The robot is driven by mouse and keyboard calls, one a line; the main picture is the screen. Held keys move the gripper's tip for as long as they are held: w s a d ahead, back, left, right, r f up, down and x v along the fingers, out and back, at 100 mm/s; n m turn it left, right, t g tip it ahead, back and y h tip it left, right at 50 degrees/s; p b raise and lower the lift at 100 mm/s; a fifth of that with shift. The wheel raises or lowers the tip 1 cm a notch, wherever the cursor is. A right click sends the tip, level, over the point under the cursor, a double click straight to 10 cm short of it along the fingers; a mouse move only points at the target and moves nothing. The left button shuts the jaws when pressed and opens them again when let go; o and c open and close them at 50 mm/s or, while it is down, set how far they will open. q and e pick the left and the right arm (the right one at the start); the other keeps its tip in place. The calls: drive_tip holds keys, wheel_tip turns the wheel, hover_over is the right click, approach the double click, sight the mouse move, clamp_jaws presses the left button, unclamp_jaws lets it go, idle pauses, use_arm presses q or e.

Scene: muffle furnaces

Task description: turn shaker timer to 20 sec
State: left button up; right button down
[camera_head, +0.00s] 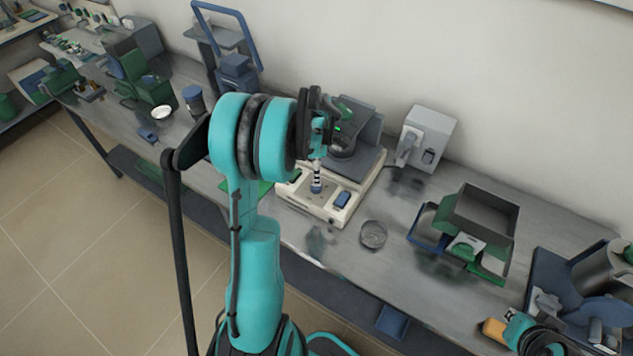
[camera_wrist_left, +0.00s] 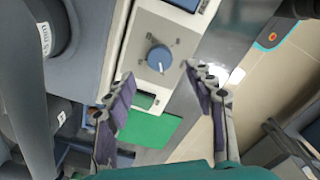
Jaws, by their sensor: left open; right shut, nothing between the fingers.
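The shaker (camera_head: 298,203) is a cream box with a grey platform on the middle of the bench. Its front panel bears a round blue timer knob (camera_wrist_left: 159,58) with small dial marks, too small to read. My left gripper (camera_head: 317,166) is at this panel, partly hidden by my own arm in the head view. In the left wrist view my left gripper (camera_wrist_left: 159,80) is open, its fingertips to either side of the knob, with no clear contact. My right gripper (camera_head: 547,312) is low at the right edge of the head view, shut and empty, hard to separate from the equipment behind.
A green mat (camera_wrist_left: 152,131) lies beside the shaker. A round dish (camera_head: 373,235) and a green-grey device (camera_head: 483,217) stand to the right. A white box (camera_head: 428,138) is behind. A blue framed stand (camera_head: 236,72) is at the back left. Bench space around the dish is clear.

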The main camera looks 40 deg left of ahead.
use_arm(q)
wheel_tip(320, 180, down, 6)
drive_tip(key=shift+f+b, duration=0.1)
drive_tip(key=shift+b, duration=0.55)
drive_tip(key=c, duration=1.1)
